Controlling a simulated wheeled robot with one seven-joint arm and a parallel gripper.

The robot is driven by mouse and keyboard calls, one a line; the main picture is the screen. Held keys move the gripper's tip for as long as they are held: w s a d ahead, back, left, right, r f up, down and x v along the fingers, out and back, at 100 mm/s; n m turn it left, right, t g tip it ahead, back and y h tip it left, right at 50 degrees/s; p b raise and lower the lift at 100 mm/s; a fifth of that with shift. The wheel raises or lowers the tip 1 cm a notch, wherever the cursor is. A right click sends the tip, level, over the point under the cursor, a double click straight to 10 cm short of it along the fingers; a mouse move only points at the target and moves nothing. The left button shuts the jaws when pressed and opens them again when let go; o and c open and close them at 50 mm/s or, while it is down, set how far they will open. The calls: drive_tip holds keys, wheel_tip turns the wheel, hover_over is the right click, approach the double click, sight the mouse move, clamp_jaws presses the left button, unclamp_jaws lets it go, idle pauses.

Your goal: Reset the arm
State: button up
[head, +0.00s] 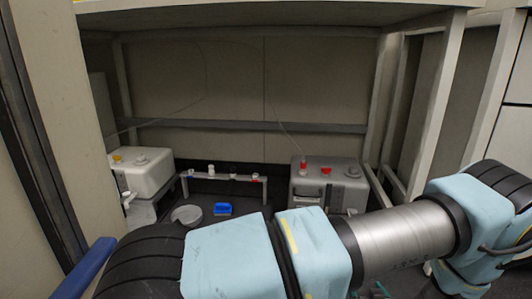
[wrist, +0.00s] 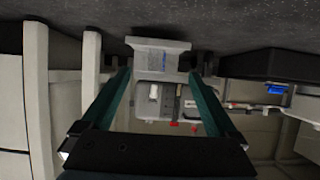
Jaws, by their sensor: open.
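My gripper (wrist: 158,82) shows in the wrist view as two teal fingers set wide apart, with nothing between them but the view beyond. In that upside-down view the grey bioreactor box (wrist: 145,108) with red caps appears beyond the fingers, apart from them. In the head view my arm stretches bent across the front, from the bottom left to the right edge. My gripper is mostly hidden there; only a small dark teal part shows at the bottom edge. The grey box (head: 318,186) stands at the back right under the bench frame.
A white box (head: 147,176) with a yellow cap stands at the back left. Bench legs (head: 436,110) stand close on the right.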

drive_tip(key=w+a+r+g+p, duration=0.2)
drive_tip(key=w+a+r, duration=0.15)
drive_tip(key=r, duration=0.45)
drive_tip(key=w+a+r+n+g+p, duration=0.1)
drive_tip(key=w+a+r+g+p, duration=0.25)
drive_tip(key=r, duration=0.45)
drive_tip(key=w+a+r+g+p, duration=0.25)
drive_tip(key=a+r, duration=0.25)
drive_tip(key=r, duration=0.4)
drive_tip(key=s+a+r+g+p, duration=0.1)
drive_tip(key=s+a+r+p, duration=0.1)
drive_tip(key=s+a+r, duration=0.35)
drive_tip(key=s+a+r+g+y+p, duration=0.1)
drive_tip(key=s+a+r, duration=0.1)
drive_tip(key=a+r, duration=0.65)
drive_tip(key=s+a+r+g+p, duration=0.15)
drive_tip(key=s+a+r, duration=0.3)
drive_tip(key=a, duration=0.45)
wheel_tip(320, 180, up, 38)
drive_tip(key=m+p, duration=0.1)
drive_tip(key=p, duration=3.7)
drive_tip(key=shift+w+a+r+p, duration=0.2)
drive_tip(key=shift+w+r+p, duration=0.05)
drive_tip(key=shift+p, duration=0.05)
